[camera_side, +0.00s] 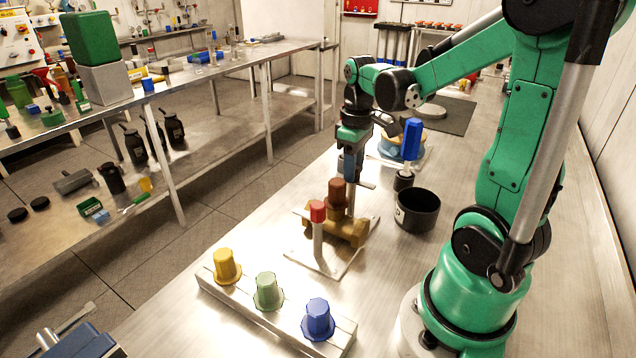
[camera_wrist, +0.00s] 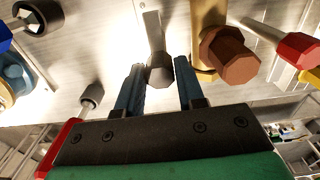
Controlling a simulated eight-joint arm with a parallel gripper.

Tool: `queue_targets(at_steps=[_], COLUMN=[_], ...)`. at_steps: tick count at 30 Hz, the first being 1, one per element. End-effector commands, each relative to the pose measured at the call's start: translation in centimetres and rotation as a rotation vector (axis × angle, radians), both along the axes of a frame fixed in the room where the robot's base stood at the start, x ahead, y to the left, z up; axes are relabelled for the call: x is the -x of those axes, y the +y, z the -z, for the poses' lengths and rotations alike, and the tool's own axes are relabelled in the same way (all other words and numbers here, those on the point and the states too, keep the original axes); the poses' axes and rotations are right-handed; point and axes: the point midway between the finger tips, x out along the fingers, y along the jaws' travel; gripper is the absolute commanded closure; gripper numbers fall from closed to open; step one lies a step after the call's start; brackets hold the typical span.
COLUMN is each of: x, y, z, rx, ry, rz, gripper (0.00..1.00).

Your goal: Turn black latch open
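In the wrist view a dark grey-black hexagonal knob on a pale bar, which looks like the black latch (camera_wrist: 160,72), lies between the two blue fingers of my gripper (camera_wrist: 157,85). The fingers are apart, with light gaps at both sides of the knob, so I see no grip on it. In the side view my gripper (camera_side: 353,178) points down just behind the brown valve body (camera_side: 349,229). The latch cannot be clearly made out there.
A brown hexagonal knob (camera_wrist: 228,53) stands close to the right finger. A red-capped post (camera_side: 318,212) stands in front of the valve. A black bowl (camera_side: 417,210) and a blue-handled valve (camera_side: 411,140) are to the right. Yellow, green and blue knobs sit on a front block (camera_side: 270,310).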

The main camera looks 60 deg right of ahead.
Motion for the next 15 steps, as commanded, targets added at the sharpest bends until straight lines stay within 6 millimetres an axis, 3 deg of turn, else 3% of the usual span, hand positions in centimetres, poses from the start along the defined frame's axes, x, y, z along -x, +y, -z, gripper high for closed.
queue_targets(at_steps=[1, 3, 15], x=[0.02, 0.01, -0.05], y=[0.01, 0.00, -0.03], z=[0.01, 0.00, -0.66], rx=[0.000, 0.000, 0.001], ry=[0.001, 0.000, -0.001], rz=[0.000, 0.000, 0.001], gripper=[0.52, 0.37, 0.37])
